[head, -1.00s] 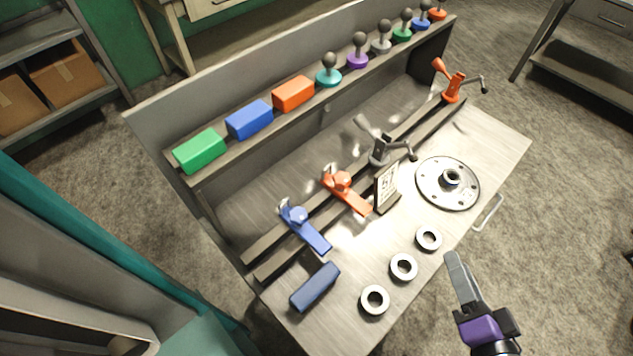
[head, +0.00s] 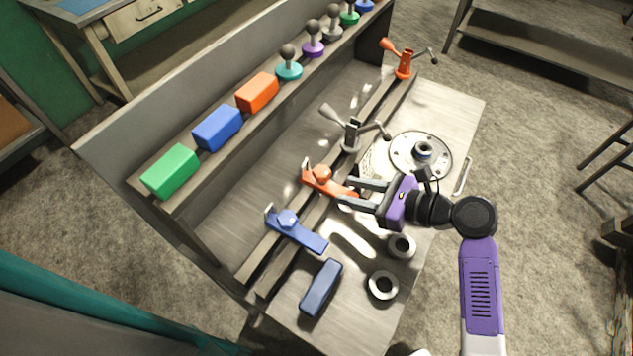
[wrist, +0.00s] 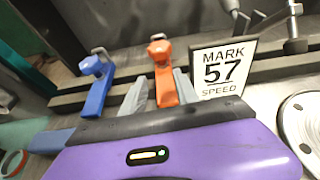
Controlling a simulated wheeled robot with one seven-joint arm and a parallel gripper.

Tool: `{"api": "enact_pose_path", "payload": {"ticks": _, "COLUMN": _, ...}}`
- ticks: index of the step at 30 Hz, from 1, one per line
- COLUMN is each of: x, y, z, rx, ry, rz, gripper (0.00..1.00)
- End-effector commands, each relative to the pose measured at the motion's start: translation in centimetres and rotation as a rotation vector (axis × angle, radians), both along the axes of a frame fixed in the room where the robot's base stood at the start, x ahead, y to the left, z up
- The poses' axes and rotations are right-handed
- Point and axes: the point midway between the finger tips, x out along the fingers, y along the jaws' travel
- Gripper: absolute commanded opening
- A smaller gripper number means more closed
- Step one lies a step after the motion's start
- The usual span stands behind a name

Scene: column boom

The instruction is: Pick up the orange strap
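The orange strap (head: 322,181) lies across the dark rails on the bench, with a round orange knob and a metal loop at its far end. It also shows in the wrist view (wrist: 164,85). My gripper (head: 345,192) is at the strap's near end. Its fingers are apart, one on each side of the strap in the wrist view (wrist: 160,92). I see no firm grip on it. The strap's nearest part is hidden behind my gripper in the wrist view.
A blue strap (head: 296,229) lies to the left on the rails. A "MARK 57 SPEED" sign (wrist: 222,72) stands just right of the orange strap. A grey crank clamp (head: 350,137), a round flange (head: 408,146) and grey rings (head: 382,285) are nearby.

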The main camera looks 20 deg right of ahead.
Motion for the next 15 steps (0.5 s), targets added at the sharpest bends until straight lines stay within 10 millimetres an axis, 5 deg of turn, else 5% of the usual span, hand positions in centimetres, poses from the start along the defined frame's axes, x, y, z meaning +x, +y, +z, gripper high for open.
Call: {"api": "enact_pose_path", "payload": {"ticks": 15, "x": 3.7, "y": 1.9, "z": -2.1, "rx": 0.023, "ry": 0.021, "rz": -0.02, "gripper": 0.36}}
